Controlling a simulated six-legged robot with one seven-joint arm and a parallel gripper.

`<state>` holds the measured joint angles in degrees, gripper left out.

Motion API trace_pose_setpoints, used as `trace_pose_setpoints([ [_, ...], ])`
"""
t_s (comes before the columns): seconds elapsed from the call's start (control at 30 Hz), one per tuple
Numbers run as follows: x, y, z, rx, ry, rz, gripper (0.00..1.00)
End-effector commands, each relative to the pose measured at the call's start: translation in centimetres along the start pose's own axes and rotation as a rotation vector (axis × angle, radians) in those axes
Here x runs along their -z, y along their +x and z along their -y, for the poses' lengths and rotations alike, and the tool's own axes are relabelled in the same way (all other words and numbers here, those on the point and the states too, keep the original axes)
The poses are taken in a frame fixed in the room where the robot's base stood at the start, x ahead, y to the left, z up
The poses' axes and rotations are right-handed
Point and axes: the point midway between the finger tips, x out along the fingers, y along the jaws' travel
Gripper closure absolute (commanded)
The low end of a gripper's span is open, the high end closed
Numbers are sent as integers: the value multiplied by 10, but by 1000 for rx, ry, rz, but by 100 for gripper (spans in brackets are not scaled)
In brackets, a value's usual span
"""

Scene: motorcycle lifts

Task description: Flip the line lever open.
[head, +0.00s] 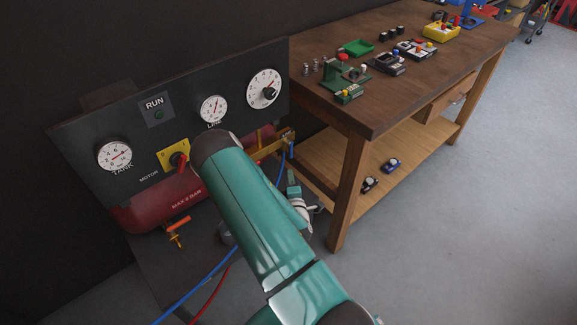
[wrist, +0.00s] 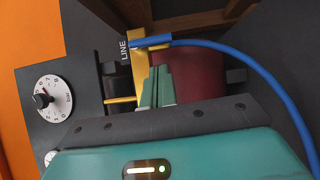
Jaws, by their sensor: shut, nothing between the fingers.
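The line valve shows in the wrist view as yellow parts (wrist: 140,63) beside the word LINE, with a blue hose (wrist: 215,47) at its top end. In the head view, yellow parts (head: 268,147) show at the right end of the compressor, below the panel. I cannot tell which yellow piece is the lever, nor its exact angle. My gripper (wrist: 155,77) is shut and empty. Its teal fingers are close beside the yellow upright, to its right in the wrist view; contact cannot be told. In the head view my arm hides part of this area.
The dark panel (head: 80,128) carries dials and a red knob (head: 178,160) on a yellow plate. A red tank (head: 150,211) with an orange-handled drain valve (head: 178,224) lies below. A wooden bench (head: 370,110) with small items stands close at right.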

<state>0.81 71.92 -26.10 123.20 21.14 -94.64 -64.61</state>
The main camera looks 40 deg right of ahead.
Motion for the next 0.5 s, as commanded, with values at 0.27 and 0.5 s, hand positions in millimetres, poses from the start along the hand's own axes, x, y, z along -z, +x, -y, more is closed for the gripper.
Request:
trace_pose_setpoints([
  [0.27, -1, -51, 0, 3, -3, 3, 100],
  [0.5, -2, -60, 0, 1, -2, 4, 100],
])
